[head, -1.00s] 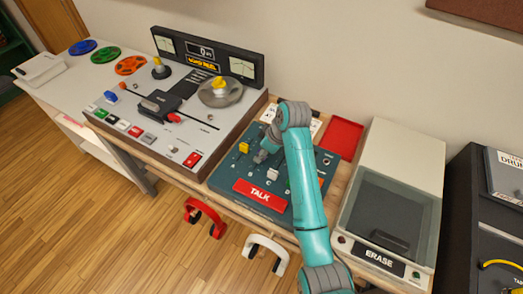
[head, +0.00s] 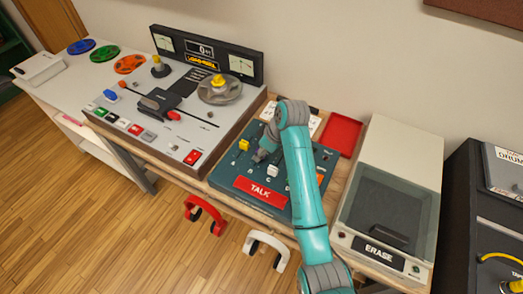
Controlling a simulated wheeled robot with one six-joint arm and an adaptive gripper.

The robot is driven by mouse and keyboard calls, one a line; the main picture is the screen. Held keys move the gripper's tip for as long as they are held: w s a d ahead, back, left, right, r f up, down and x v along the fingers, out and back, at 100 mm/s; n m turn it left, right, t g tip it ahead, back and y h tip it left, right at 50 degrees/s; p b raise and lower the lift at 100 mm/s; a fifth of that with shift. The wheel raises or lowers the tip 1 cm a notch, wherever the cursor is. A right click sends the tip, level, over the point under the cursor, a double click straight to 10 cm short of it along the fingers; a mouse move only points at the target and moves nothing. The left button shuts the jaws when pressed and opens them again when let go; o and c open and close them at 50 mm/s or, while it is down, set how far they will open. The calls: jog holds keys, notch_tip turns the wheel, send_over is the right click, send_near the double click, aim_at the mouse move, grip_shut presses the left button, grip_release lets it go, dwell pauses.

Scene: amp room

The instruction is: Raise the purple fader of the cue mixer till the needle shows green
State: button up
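The cue mixer (head: 222,179) is the teal panel with the red TALK button (head: 262,193) along its front. My gripper (head: 261,155) is low over the mixer, between the yellow fader (head: 244,145) and the white fader (head: 272,170). A small purple patch, likely the purple fader (head: 258,158), shows right at my fingertips. The fingers are too small to tell whether they are shut on it or only touch it. My arm covers the right middle of the mixer. I cannot make out a needle on the mixer in this view.
A tape machine (head: 190,110) with two meters stands to the left. A red tray (head: 342,134) lies behind the mixer, and the ERASE box (head: 372,251) stands to its right. Red headphones (head: 205,212) and white headphones (head: 266,246) hang at the front edge.

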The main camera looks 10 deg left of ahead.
jog(key=v, duration=0.7)
jog(key=shift+d+r, duration=0.1)
jog(key=shift+r, duration=0.1)
dwell(0.6)
